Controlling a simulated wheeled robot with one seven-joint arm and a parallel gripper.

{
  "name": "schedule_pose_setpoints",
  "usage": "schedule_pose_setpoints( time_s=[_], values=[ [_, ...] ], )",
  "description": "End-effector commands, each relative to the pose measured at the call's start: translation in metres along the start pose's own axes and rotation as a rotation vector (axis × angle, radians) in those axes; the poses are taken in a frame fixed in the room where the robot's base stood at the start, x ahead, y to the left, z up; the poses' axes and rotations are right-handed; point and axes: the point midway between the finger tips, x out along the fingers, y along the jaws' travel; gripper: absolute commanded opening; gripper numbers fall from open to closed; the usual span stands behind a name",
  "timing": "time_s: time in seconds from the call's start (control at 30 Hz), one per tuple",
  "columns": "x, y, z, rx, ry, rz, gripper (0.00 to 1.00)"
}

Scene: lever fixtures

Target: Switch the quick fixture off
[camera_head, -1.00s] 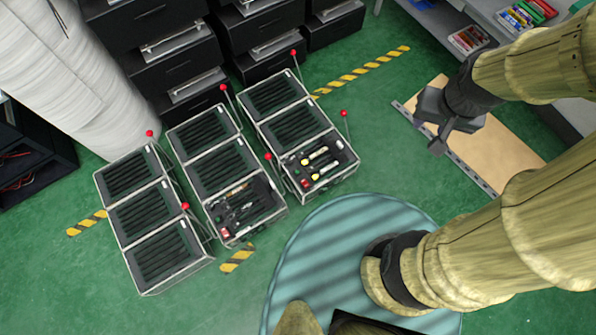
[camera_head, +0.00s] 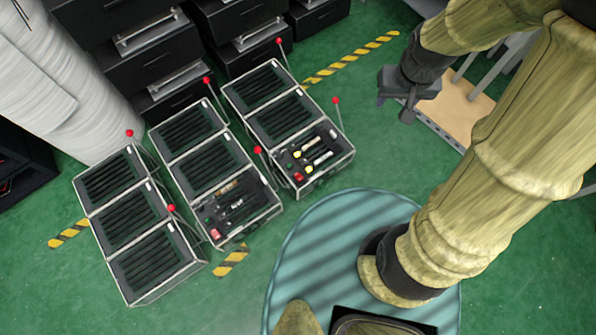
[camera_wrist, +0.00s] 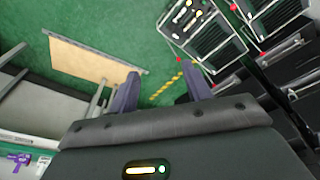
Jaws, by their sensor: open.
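Three long black slotted fixtures with metal frames stand on the floor in the head view: a left one (camera_head: 123,222), a middle one (camera_head: 210,165) and a right one (camera_head: 268,125). Each has thin levers with red ball tips, such as the right fixture's near lever (camera_head: 335,100) and the middle fixture's near lever (camera_head: 258,150). I cannot tell which is the quick fixture. My gripper (camera_head: 396,106) is open and empty, right of the right fixture and apart from every lever. In the wrist view its two fingers (camera_wrist: 162,88) are spread, with a fixture (camera_wrist: 203,35) beyond them at the top.
Black drawer units (camera_head: 150,60) stand behind the fixtures, and a white ribbed column (camera_head: 60,80) is at the left. A tan board (camera_head: 465,105) is beside my gripper. Yellow-black tape (camera_head: 350,58) marks the green floor, which is clear between fixtures and gripper.

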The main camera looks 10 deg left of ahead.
Motion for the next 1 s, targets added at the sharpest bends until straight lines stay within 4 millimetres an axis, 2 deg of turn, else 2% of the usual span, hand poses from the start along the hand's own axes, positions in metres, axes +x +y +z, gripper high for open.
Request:
schedule_pose_setpoints(
  time_s=[0.03,0.53,0.77,1.0],
  values=[
    [0.033,-0.008,-0.001,-0.028,-0.009,-0.004,0.49],
    [0.224,-0.082,-0.02,-0.281,-0.072,-0.033,0.49],
    [0.317,-0.122,-0.017,-0.395,-0.101,-0.046,0.49],
    [0.415,-0.166,-0.007,-0.515,-0.13,-0.061,0.49]
  ],
)
